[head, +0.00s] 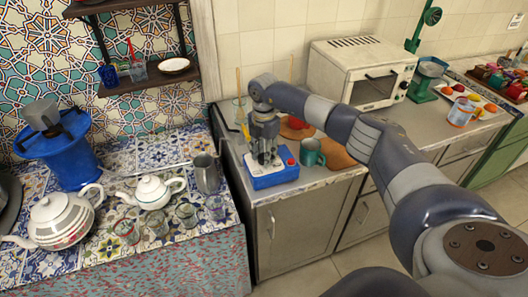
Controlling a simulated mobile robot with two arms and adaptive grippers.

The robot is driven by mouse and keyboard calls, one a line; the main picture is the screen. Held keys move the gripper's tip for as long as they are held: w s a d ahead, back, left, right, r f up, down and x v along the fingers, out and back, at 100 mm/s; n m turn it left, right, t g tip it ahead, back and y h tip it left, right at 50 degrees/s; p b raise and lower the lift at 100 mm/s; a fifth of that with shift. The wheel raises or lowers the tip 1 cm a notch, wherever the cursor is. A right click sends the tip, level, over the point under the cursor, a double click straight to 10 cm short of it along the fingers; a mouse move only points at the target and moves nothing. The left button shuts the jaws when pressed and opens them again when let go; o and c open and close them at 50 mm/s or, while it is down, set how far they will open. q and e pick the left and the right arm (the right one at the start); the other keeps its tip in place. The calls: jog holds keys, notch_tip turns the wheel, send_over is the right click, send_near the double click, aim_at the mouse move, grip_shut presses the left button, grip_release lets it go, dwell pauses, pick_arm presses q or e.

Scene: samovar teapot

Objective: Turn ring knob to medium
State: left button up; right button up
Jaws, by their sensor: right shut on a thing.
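A blue box-shaped device (278,179) with a pale top stands near the front edge of the grey counter. A small red button or knob (291,162) sits at the right of its top. My right gripper (264,158) points straight down onto the device's top, left of the red part. Its fingers are shut on the ring knob, which they mostly hide. The knob's setting cannot be read at this size. My left gripper is not in view.
A green mug (312,153) stands close to the right of the device. A metal pitcher (207,174), a small white teapot (151,191) and glasses stand on the tiled counter to the left. A white toaster oven (360,75) stands at the back.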

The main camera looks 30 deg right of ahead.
jog(key=shift+m, duration=0.5)
jog(key=o, duration=1.1)
notch_tip(320, 180, up, 12)
